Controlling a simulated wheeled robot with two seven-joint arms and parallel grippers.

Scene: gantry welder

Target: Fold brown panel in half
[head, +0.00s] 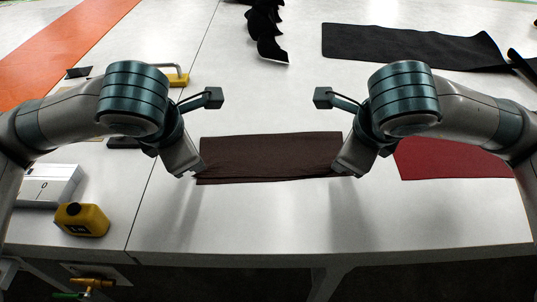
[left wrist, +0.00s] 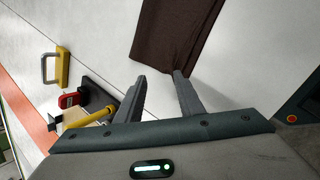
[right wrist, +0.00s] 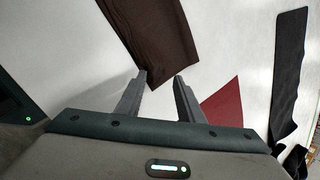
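The brown panel (head: 270,155) lies on the white table as a wide, dark strip, with slight creases or layered edges at its front left corner. My left gripper (head: 196,172) is at that front left corner. In the left wrist view its fingers (left wrist: 160,78) are apart, with the panel's corner (left wrist: 175,40) at one fingertip. My right gripper (head: 346,171) is at the front right corner.
A red panel (head: 450,158) lies to the right, partly behind my right arm. A black panel (head: 410,47) and black curved pieces (head: 265,30) lie at the back. A yellow tape measure (head: 82,219) and a white box (head: 50,184) stand at left. The table front is clear.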

